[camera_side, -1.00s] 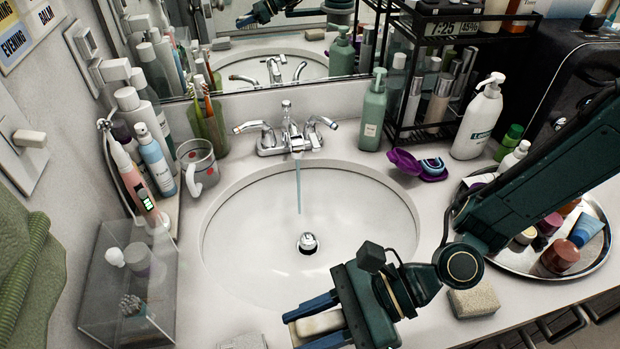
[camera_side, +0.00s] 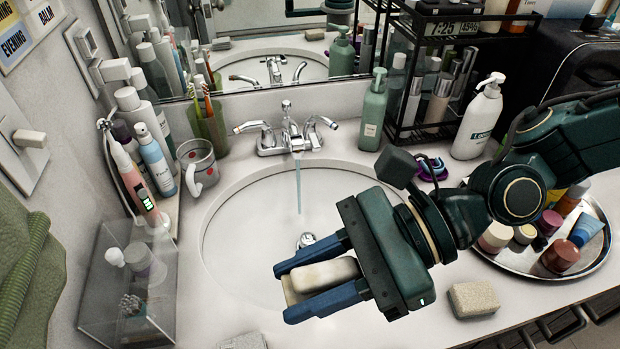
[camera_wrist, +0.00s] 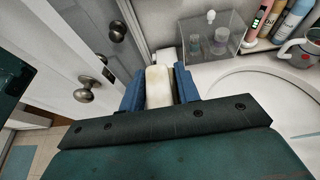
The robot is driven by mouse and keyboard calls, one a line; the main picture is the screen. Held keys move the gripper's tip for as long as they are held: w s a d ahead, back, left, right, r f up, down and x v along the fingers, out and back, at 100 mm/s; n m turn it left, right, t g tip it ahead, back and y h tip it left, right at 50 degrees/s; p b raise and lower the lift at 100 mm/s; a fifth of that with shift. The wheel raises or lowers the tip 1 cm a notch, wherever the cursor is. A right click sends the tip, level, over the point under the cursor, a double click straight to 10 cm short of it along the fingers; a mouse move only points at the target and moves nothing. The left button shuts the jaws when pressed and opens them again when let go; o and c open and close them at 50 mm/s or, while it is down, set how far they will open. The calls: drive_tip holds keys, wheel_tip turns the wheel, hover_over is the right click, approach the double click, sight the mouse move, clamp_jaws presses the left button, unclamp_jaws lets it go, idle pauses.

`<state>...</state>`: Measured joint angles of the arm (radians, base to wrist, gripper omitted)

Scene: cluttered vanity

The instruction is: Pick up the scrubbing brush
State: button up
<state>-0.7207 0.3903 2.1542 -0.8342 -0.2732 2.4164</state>
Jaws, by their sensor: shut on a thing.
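My gripper (camera_side: 318,285) is shut on the scrubbing brush (camera_side: 326,273), a pale cream block with a tan lower layer, held between the two blue fingers. In the side view it is held up over the front part of the sink basin. In the wrist view the brush (camera_wrist: 159,88) shows as a cream block between the blue fingers (camera_wrist: 160,92). Its underside is mostly hidden by the near finger.
The white sink (camera_side: 235,235) has water running from the faucet (camera_side: 290,135). A beige sponge-like block (camera_side: 473,299) lies on the counter at right, near a round tray (camera_side: 600,255) of jars. A clear box (camera_side: 125,290) stands at left. A grey mug (camera_side: 197,167) is by the basin.

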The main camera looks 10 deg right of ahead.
idle(0.7)
drive_tip(key=shift+w+f, duration=0.25)
drive_tip(key=shift+w, duration=0.25)
drive_tip(key=w+d+f+m+t+h, duration=0.1)
drive_tip(key=w+d+f+m+t, duration=0.2)
drive_tip(key=w+d+f, duration=0.2)
drive_tip(key=w+d+f+m+t+h, duration=0.1)
drive_tip(key=w+d+f+m+t, duration=0.2)
drive_tip(key=w+f, duration=0.7)
drive_tip(key=w+d+f+m+t+h, duration=0.1)
drive_tip(key=w+d+f+m+t, duration=0.2)
drive_tip(key=w+d+f, duration=0.3)
drive_tip(key=shift+w+d+f+t+h, duration=0.35)
drive_tip(key=shift+w+f, duration=0.6)
drive_tip(key=shift+f, duration=0.6)
drive_tip(key=shift+w+a, duration=0.2)
drive_tip(key=shift+w+a+f, duration=0.45)
drive_tip(key=shift+w+a, duration=0.8)
drive_tip(key=shift+w, duration=0.6)
drive_tip(key=shift+w+a+f, duration=0.5)
drive_tip(key=shift+w+a, duration=0.75)
drive_tip(key=shift+w, duration=0.65)
drive_tip(key=shift+w+a+f, duration=0.45)
drive_tip(key=shift+w+a, duration=0.8)
drive_tip(key=shift+w, duration=0.6)
drive_tip(key=shift+w+d, duration=0.2)
drive_tip(key=shift+d, duration=0.05)
